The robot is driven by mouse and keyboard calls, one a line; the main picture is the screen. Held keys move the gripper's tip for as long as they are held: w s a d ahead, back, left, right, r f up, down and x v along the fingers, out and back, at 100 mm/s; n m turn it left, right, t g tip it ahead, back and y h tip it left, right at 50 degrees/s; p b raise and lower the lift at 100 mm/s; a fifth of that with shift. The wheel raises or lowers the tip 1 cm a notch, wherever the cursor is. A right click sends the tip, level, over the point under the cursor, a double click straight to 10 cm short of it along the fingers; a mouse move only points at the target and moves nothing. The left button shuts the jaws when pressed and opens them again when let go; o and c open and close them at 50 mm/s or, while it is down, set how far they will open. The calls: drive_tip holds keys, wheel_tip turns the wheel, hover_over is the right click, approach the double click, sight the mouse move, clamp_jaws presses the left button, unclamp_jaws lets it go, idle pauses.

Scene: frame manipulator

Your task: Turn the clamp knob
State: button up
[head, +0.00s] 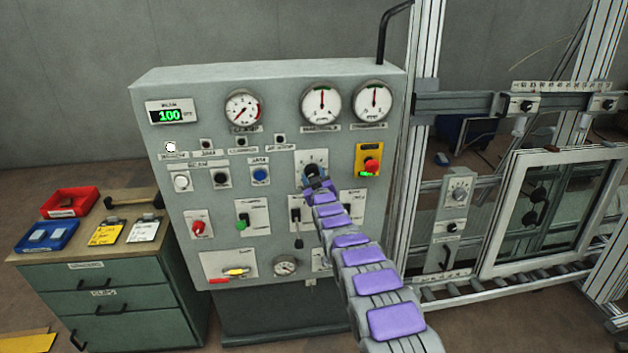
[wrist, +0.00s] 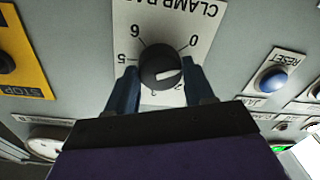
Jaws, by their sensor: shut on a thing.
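The clamp knob (wrist: 161,68) is a round black dial with a white pointer mark, set on a white plate (wrist: 205,22) with a number scale and a label starting "CLAMP", seen upside down in the wrist view. My gripper (wrist: 159,85) has one blue-grey finger on each side of the knob and is shut on it. The white pointer points toward the lower right of the knob in the wrist view. In the head view, my gripper (head: 316,183) covers part of the knob (head: 311,170) at the middle of the grey panel.
The grey control panel (head: 220,105) carries gauges, switches and buttons. A yellow plate with a red stop button (head: 371,165) is close to the right of the knob. A blue button (head: 260,175) is to the left. An aluminium frame (head: 424,150) stands right of the panel.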

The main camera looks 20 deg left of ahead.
drive_tip(key=shift+s+a+f+n+b, duration=0.15)
drive_tip(key=shift+n+b, duration=0.1)
drive_tip(key=shift+n, duration=0.6)
drive_tip(key=shift+w+d+f+n+b, duration=0.1)
drive_tip(key=shift+n+b, duration=0.15)
drive_tip(key=shift+n, duration=0.6)
drive_tip(key=o, duration=0.7)
drive_tip(key=shift+c, duration=0.2)
drive_tip(key=o, duration=0.4)
drive_tip(key=shift+a, duration=0.25)
drive_tip(key=shift+d+r, duration=0.1)
drive_tip(key=shift+d, duration=0.1)
